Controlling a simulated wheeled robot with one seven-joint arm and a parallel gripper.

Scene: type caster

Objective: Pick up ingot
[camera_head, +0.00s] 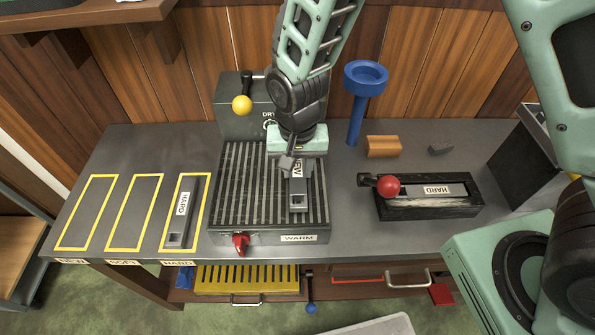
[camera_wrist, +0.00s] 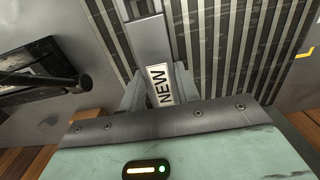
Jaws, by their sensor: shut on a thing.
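A grey metal ingot (camera_head: 298,193) with a white NEW label lies along the ribbed top of the dark warming plate (camera_head: 240,190), near its right side. In the wrist view the same ingot (camera_wrist: 146,38) runs away from me between my fingers, its NEW label close to the jaws. My gripper (camera_head: 291,160) comes down from above at the ingot's far end and is shut on it. In the wrist view my gripper (camera_wrist: 160,92) has a finger on each side of the ingot. I cannot tell whether the ingot is lifted off the ribs.
A grey ingot (camera_head: 180,214) labelled HARD lies in the right yellow outline at left. Another HARD ingot (camera_head: 437,190) sits in a black mould (camera_head: 430,208) with a red knob (camera_head: 388,187). A blue post (camera_head: 358,110) and a yellow-knobbed lever (camera_head: 241,104) stand behind. Two yellow outlines at left are empty.

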